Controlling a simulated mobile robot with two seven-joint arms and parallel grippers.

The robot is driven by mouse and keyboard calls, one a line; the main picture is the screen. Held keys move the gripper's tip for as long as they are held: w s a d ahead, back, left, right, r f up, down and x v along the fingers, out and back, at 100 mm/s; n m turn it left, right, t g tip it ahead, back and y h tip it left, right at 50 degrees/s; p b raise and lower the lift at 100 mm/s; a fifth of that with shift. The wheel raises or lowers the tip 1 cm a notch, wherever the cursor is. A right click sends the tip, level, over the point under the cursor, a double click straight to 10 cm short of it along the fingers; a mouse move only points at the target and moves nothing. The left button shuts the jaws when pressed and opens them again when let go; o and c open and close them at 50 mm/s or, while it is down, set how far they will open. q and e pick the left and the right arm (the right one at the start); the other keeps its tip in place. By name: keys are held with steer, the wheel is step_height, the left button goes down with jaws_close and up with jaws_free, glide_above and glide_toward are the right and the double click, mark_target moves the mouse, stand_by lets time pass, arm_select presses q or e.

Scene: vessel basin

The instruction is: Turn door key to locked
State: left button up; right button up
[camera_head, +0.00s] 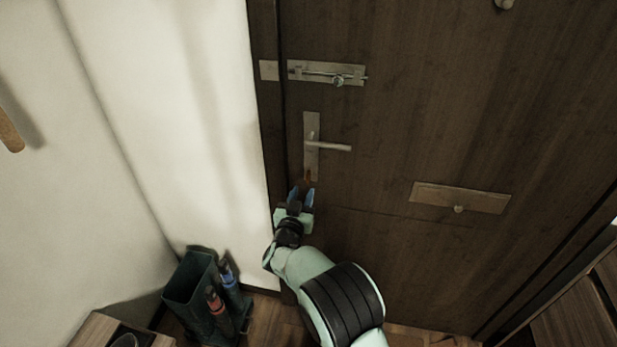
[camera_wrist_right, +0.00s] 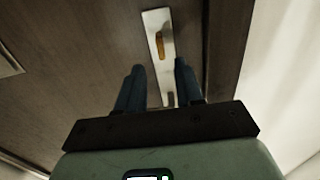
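A dark wooden door (camera_head: 430,120) fills the middle and right of the head view. A metal lock plate (camera_head: 311,130) with a lever handle (camera_head: 333,146) is on its left side. A small orange-brown key (camera_head: 308,175) sits at the plate's lower end; it also shows in the right wrist view (camera_wrist_right: 160,45), upright along the plate. My right gripper (camera_head: 302,195) is just below the key, apart from it. In the wrist view its two dark blue fingers (camera_wrist_right: 158,85) are spread with nothing held between them. My left gripper is not in view.
A sliding bolt (camera_head: 325,74) is above the handle and a letter slot plate (camera_head: 459,198) is to its right. A dark green stand (camera_head: 190,295) with umbrellas (camera_head: 229,277) is on the floor at lower left. A white wall (camera_head: 205,150) borders the door's left.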

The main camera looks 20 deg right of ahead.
mark_target(307, 180)
steer(key=p+x, duration=0.1)
steer(key=x, duration=0.7)
steer(key=shift+w+d, duration=0.1)
steer(key=shift+w, duration=0.15)
steer(key=shift+f, duration=0.1)
jaws_close()
